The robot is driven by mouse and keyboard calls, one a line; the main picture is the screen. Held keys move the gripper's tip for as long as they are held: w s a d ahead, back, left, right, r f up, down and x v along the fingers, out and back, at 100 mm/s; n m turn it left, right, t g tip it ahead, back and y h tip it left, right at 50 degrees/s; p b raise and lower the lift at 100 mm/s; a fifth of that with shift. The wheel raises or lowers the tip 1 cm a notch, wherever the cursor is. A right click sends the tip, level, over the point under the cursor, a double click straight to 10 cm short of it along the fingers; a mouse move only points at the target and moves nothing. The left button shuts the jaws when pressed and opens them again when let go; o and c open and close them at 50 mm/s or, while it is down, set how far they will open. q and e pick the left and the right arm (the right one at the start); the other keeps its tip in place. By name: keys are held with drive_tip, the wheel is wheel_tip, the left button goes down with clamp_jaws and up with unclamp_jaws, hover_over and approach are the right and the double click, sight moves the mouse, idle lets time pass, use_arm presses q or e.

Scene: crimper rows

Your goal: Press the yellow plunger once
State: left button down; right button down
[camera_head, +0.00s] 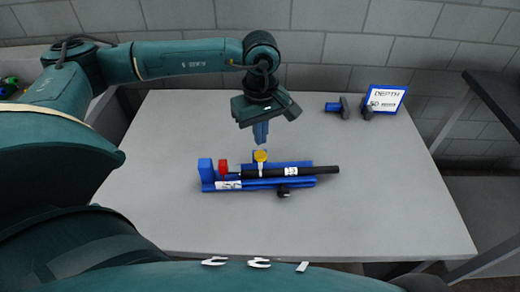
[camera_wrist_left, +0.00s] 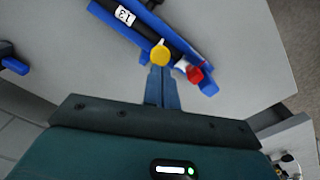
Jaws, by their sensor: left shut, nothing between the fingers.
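The yellow plunger (camera_head: 260,156) stands up from the blue crimper fixture (camera_head: 307,181) at the middle of the table. Its round yellow top (camera_wrist_left: 160,54) also shows in the left wrist view. My left gripper (camera_head: 261,140) points down with its blue fingers shut and empty, just above and behind the plunger. In the left wrist view the shut fingertips (camera_wrist_left: 162,70) end close to the plunger's edge. I cannot tell whether they touch it. A black rod (camera_head: 320,170) with a white label lies along the fixture. My right gripper is in neither view.
A red block (camera_head: 223,168) and a blue end block (camera_head: 205,169) are at the fixture's left end. A dark knob (camera_head: 284,190) sticks out at its front. A DEPTH sign (camera_head: 385,98) and a blue-and-black part (camera_head: 337,107) stand at the back right. The grey table (camera_head: 390,200) is otherwise clear.

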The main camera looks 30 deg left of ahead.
sight(260, 154)
use_arm(q)
wheel_tip(260, 154, up, 5)
drive_tip(key=p, duration=0.2)
drive_tip(key=shift+r+p, duration=0.15)
drive_tip(key=shift+p, duration=0.2)
idle(0.4)
